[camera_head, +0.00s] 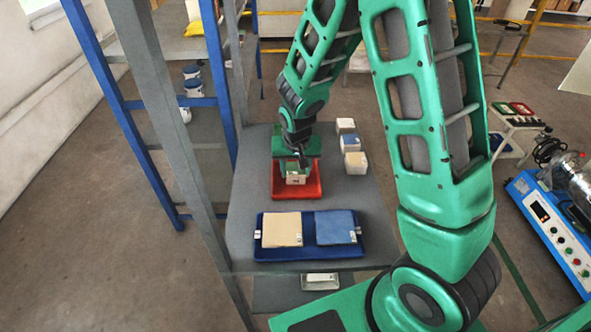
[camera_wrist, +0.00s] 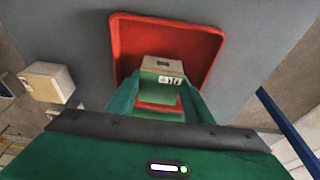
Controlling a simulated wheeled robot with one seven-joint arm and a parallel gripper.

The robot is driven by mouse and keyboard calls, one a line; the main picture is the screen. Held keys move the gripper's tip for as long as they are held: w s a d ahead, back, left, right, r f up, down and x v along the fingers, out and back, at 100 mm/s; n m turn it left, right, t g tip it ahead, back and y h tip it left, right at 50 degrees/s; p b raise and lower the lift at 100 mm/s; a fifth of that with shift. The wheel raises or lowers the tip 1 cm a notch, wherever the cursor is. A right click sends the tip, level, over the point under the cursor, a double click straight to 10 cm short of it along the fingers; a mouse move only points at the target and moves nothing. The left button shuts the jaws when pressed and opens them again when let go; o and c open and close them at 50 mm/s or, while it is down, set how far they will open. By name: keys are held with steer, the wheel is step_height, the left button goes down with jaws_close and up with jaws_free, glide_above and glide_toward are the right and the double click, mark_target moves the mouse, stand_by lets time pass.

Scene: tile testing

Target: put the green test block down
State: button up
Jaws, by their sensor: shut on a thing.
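My gripper (camera_wrist: 158,98) is shut on the green test block (camera_wrist: 162,86), which shows a pale grey-beige end, a greenish face and a small white label. The block also shows in the head view (camera_head: 296,179) as a small pale piece under my gripper (camera_head: 297,168). The red tray (camera_head: 312,189) lies below the block on the grey table; its rim also shows in the wrist view (camera_wrist: 215,37). The block is over the tray's area, between my green fingers. I cannot tell whether it touches the tray floor.
A blue tray (camera_head: 310,253) with a beige tile (camera_head: 282,229) and a blue tile (camera_head: 335,227) lies nearer on the table (camera_head: 245,190). A blue rack post (camera_head: 218,75) rises at the left.

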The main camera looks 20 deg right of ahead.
steer(key=o, duration=1.3)
steer(key=shift+f, duration=0.1)
steer(key=v, duration=1.2)
steer(key=shift+s, duration=0.1)
steer(key=s+d+r+m+g, duration=0.1)
steer(key=s+d+r, duration=0.2)
steer(key=s+d, duration=0.4)
steer(key=s+d+r+m, duration=0.1)
steer(key=s+d+r, duration=0.3)
steer(key=s+d, duration=0.25)
steer(key=shift+m+g+y, duration=0.4)
steer(key=shift+g+y, duration=0.2)
steer(key=shift+g, duration=0.3)
steer(key=s+d, duration=0.1)
steer(key=s, duration=0.4)
steer(key=s+d+r, duration=0.1)
steer(key=s+d, duration=0.1)
steer(key=s, duration=0.3)
steer(key=s+d+r, duration=0.1)
steer(key=s, duration=0.4)
steer(key=shift+d, duration=0.35)
